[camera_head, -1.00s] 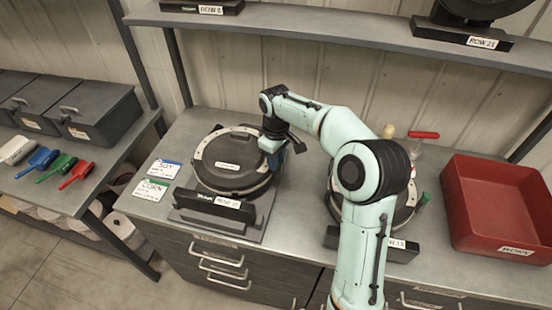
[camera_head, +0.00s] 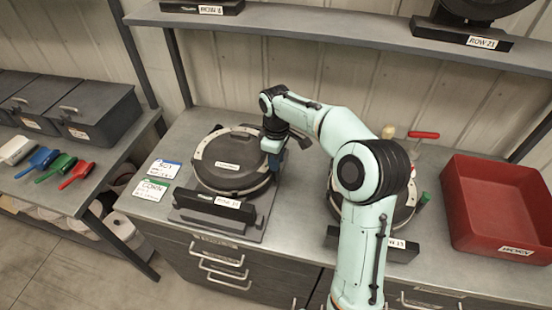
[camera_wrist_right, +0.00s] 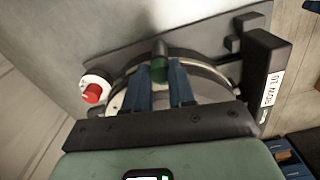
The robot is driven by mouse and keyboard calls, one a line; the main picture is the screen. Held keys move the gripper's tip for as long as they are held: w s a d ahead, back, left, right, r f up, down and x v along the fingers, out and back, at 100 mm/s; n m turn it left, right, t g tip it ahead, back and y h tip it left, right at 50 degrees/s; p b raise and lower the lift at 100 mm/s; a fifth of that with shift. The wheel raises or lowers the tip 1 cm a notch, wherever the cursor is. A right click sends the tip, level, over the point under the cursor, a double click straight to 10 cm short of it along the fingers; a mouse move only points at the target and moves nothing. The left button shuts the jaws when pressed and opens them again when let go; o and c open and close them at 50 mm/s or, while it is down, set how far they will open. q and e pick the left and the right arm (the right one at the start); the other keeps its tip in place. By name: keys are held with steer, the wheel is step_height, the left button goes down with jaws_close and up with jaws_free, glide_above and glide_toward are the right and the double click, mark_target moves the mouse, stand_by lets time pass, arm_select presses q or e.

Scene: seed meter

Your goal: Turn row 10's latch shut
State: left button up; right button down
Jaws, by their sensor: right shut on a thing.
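The row 10 seed meter (camera_head: 232,180) is a round dark housing with a pale rim on the bench. Its ROW 10 label (camera_wrist_right: 270,88) shows at the right in the right wrist view. My right gripper (camera_wrist_right: 171,70) reaches the meter's right side; in the head view its fingers (camera_head: 272,150) point down at the rim. Its blue fingers are shut on the green-tipped latch (camera_wrist_right: 159,68), which shows between the fingertips. The gripper hides the latch in the head view. My left gripper is not in view.
A second meter (camera_head: 402,212) stands to the right, partly behind my right arm. A red bin (camera_head: 498,172) sits at the bench's right end. SOY and CORN cards lie left of the meter. A shelf (camera_head: 330,25) runs above. Scoops and dark bins are on the left table.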

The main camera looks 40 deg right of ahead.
steer(key=c, duration=0.9)
jaws_free()
steer(key=shift+c, duration=0.2)
steer(key=shift+r, duration=0.1)
step_height(320, 180, up, 13)
steer(key=shift+r, duration=0.15)
